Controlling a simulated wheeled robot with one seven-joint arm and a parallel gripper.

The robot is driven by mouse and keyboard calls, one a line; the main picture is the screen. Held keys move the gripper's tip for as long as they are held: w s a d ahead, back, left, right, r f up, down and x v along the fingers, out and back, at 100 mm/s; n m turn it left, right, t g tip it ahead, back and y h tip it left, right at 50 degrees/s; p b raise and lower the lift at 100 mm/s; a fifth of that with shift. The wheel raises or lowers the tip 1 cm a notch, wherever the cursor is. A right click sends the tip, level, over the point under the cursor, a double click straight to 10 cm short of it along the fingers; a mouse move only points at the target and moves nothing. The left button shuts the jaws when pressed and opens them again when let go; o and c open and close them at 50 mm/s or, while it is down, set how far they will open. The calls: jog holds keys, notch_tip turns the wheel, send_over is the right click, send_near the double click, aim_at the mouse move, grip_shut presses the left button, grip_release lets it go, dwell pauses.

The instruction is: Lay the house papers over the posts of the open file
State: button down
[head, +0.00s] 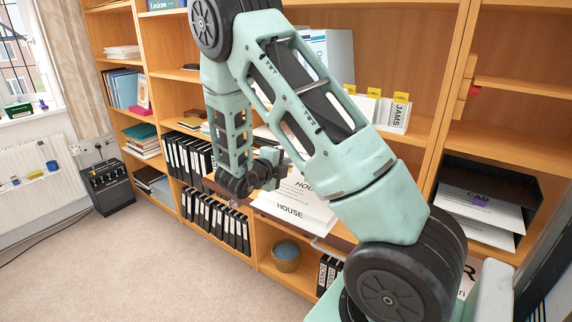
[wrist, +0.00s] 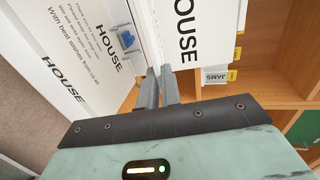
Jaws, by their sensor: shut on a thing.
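My gripper (wrist: 160,76) is shut on the edge of a white sheaf, the house papers (wrist: 195,35), with large black lettering ending in "OUSE" in the wrist view. A second white surface with "HOUSE" lettering and smaller print (wrist: 85,50) lies to the left of the fingers. A small blue part on a pale fitting (wrist: 127,40) shows beside it; I cannot tell if this is the file's posts. In the head view, white sheets marked "HOUSE" (head: 292,211) lie at the shelf front, below another sheet marked "HOU" (head: 303,186). My arm hides much of the file and the fingertips there.
Rows of black binders (head: 217,220) stand on the shelves left of my arm. A round basket (head: 286,256) sits below. White holders with yellow labels, one reading "JAMS" (head: 397,115), stand on the shelf behind. A black letter tray (head: 490,180) is at right. Carpet is clear at lower left.

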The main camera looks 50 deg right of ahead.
jog(key=shift+b, duration=0.35)
notch_tip(320, 180, down, 6)
jog(key=b, duration=0.5)
jog(key=shift+r, duration=0.1)
jog(key=shift+f+b, duration=2.55)
jog(key=shift+b, duration=1.05)
dwell(3.2)
